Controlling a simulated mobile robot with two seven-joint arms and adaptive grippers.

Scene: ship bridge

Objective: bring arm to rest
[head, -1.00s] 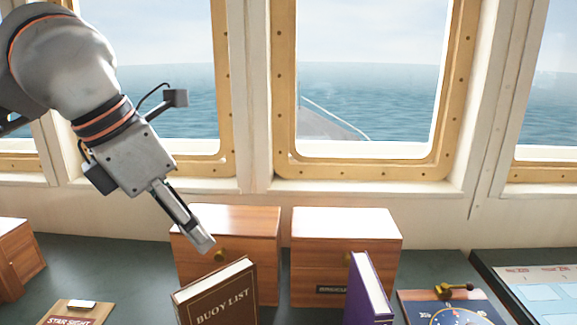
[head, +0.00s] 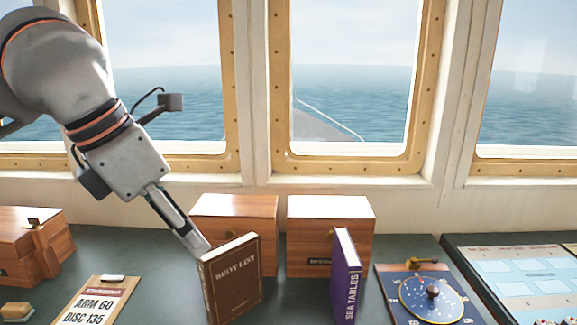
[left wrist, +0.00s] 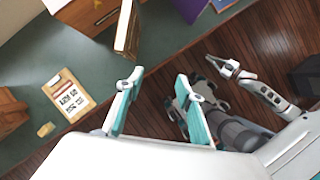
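My left gripper (head: 203,247) reaches down from the left in the head view, its tip close to the top left corner of the brown Buoy List book (head: 236,280). In the left wrist view the left gripper (left wrist: 160,76) has its two teal-lined fingers spread wide with nothing between them. The book (left wrist: 128,28) stands beyond the fingers there, apart from them. My right gripper (left wrist: 222,67) shows small in the left wrist view, over the wooden floor and clear of the desk; its finger opening is too small to tell.
A clipboard (head: 87,300) reading "ARM GO DISC 135" lies left on the desk. Two wooden boxes (head: 236,207) (head: 330,208) stand behind the books. A purple Sea Tables book (head: 345,275) stands upright. A dial board (head: 432,297) and a chart panel (head: 520,265) lie right.

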